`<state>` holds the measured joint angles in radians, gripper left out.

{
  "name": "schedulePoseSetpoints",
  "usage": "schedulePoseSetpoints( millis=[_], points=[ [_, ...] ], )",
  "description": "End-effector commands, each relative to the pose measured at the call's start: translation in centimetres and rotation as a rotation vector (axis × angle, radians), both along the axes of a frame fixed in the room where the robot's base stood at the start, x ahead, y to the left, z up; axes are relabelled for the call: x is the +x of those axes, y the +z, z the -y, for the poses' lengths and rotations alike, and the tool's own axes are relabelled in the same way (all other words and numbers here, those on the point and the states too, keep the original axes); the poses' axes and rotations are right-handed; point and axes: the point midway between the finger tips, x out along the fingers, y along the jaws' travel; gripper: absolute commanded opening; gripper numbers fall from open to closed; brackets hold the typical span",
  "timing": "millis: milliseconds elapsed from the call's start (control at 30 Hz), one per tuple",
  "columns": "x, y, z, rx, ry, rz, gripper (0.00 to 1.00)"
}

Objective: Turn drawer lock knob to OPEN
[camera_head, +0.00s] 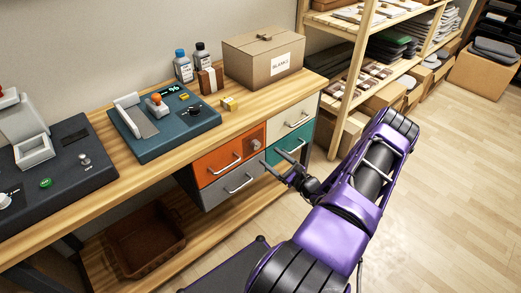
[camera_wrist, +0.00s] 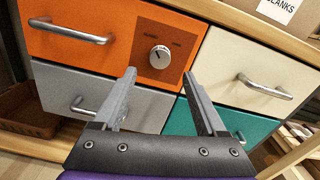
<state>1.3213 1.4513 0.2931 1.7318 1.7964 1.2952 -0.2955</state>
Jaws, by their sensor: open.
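In the head view the knob (camera_head: 256,144) is tiny on the orange drawer (camera_head: 215,166). My gripper (camera_wrist: 158,75) is open and empty, pointing at the drawer fronts. Its fingertips are just below and either side of the knob in the wrist view, apart from it. In the head view my gripper (camera_head: 270,161) is in front of the drawers.
Around the orange drawer are a grey drawer (camera_wrist: 58,78), a cream drawer (camera_wrist: 240,52) and a teal drawer (camera_wrist: 187,118), with protruding metal handles. A cardboard box (camera_head: 262,62) stands on the wooden bench above. Shelving (camera_head: 340,85) stands to the right; the floor (camera_head: 440,190) is open.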

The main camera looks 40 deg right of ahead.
Motion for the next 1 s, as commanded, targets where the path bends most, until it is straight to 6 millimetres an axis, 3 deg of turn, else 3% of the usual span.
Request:
schedulePoseSetpoints(
  millis=[100,300,500,767,1000],
  points=[
    [2.6,-0.1,-0.3,-0.001,0.002,0.001,0.74],
    [5.5,-0.1,-0.5,0.0,0.001,0.0,0.74],
    [6.7,0.0,-0.6,0.0,0.001,-0.001,0.74],
    [6.8,0.0,-0.6,0.001,0.0,-0.001,0.74],
    [6.7,0.0,-0.5,0.001,0.0,-0.001,0.31]
  ],
)
